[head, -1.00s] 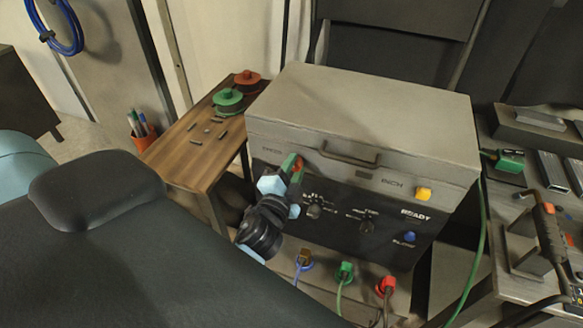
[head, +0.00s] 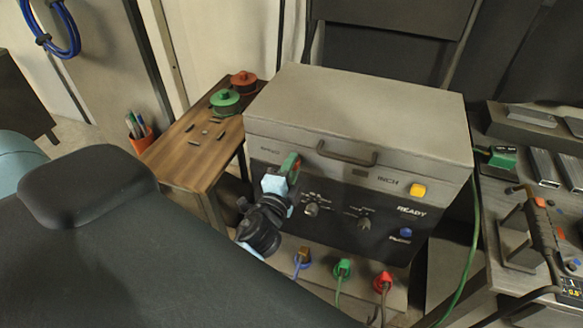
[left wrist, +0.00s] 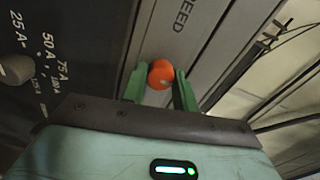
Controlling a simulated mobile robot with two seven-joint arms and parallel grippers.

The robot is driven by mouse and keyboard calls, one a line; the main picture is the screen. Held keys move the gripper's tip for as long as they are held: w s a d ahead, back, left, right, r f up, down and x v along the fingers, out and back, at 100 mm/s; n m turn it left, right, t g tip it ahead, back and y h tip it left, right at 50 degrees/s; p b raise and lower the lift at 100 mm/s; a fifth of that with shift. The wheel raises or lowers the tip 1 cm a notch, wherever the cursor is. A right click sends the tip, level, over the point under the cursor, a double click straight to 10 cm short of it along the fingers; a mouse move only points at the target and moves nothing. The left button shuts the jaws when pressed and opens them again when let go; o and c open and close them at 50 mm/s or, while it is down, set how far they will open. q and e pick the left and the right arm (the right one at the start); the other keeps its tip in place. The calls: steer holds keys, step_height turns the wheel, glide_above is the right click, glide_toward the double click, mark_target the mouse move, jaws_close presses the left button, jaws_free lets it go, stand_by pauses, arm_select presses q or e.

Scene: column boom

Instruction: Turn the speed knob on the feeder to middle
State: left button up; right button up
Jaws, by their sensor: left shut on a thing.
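The feeder (head: 365,92) is a large grey box with a black front panel. Its orange knob (left wrist: 161,74) sits on the grey upper strip beside lettering that ends in "EED". In the left wrist view it lies between the two green fingers of my left gripper (left wrist: 160,88), which is shut on it. In the head view my left gripper (head: 291,164) is at the upper left of the feeder's front, and the knob is mostly hidden behind the fingers. Its pointer mark cannot be read. My right gripper is not in view.
A yellow button (head: 418,190), a blue button (head: 405,232) and dark knobs (head: 311,209) are on the feeder's front. Coloured plugs stand below it. A wooden table (head: 180,158) is at left, a cluttered bench (head: 520,220) at right. A black padded surface fills the foreground.

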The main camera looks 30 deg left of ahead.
arm_select(q)
steer(key=shift+r, duration=0.15)
steer(key=o, duration=1)
steer(key=shift+w+a, duration=0.1)
steer(key=shift+c, duration=0.2)
steer(key=b+v, duration=0.1)
steer(key=v, duration=0.7)
steer(key=shift+b, duration=0.35)
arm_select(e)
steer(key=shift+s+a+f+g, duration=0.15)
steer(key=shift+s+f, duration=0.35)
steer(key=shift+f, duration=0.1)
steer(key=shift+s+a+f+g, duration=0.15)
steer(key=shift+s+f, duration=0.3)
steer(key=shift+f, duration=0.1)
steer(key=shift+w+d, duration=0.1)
